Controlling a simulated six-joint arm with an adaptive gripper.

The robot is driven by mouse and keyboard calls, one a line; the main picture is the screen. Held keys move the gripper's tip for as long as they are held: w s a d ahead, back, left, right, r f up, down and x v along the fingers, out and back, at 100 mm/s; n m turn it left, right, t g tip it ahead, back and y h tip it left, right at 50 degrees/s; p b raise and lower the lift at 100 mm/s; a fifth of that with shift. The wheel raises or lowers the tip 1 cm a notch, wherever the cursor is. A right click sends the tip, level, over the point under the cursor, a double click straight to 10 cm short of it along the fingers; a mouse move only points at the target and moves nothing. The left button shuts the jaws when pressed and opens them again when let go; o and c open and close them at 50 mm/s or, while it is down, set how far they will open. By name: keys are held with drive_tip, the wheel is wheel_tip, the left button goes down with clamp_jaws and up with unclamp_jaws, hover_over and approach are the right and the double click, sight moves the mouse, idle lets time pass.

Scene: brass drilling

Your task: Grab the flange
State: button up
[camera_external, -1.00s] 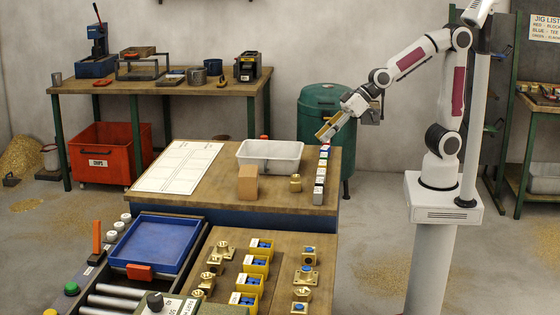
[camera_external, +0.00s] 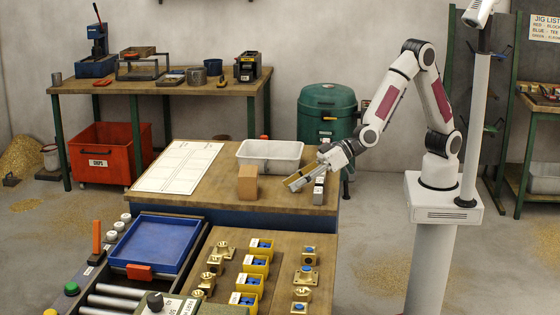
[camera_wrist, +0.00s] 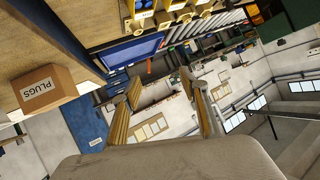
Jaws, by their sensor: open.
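Several brass fittings stand on the front bench. I cannot tell which one is the flange. My gripper (camera_external: 293,185) is open, low over the back table near its right edge, and it covers the spot of a small brass piece. In the wrist view my gripper (camera_wrist: 160,78) shows two apart yellow fingers with nothing between them.
A cardboard box (camera_external: 247,183), labelled PLUGS in the wrist view (camera_wrist: 42,90), stands left of my gripper. A white tray (camera_external: 270,144) is behind it. A blue tray (camera_external: 158,243) and yellow bins (camera_external: 257,265) are in front.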

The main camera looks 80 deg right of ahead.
drive_tip(key=s+a+f, duration=0.1)
drive_tip(key=a+f, duration=0.4)
drive_tip(key=a, duration=0.1)
drive_tip(key=n+t, duration=0.2)
drive_tip(key=t, duration=0.2)
approach(306, 269)
drive_tip(key=shift+w+a+f+y, duration=0.2)
drive_tip(key=shift+w+a+f, duration=0.05)
drive_tip(key=shift+w, duration=0.35)
drive_tip(key=shift+w+a+f+y, duration=0.2)
drive_tip(key=shift+w+f, duration=0.1)
drive_tip(key=shift+w, duration=0.25)
drive_tip(key=shift+s+f+t, duration=0.25)
drive_tip(key=shift+s+t, duration=0.05)
drive_tip(key=shift+x, duration=1.3)
drive_tip(key=shift+w+r, duration=0.1)
drive_tip(key=shift+w, duration=0.1)
drive_tip(key=shift+r+x, duration=0.2)
drive_tip(key=shift+x, duration=2.25)
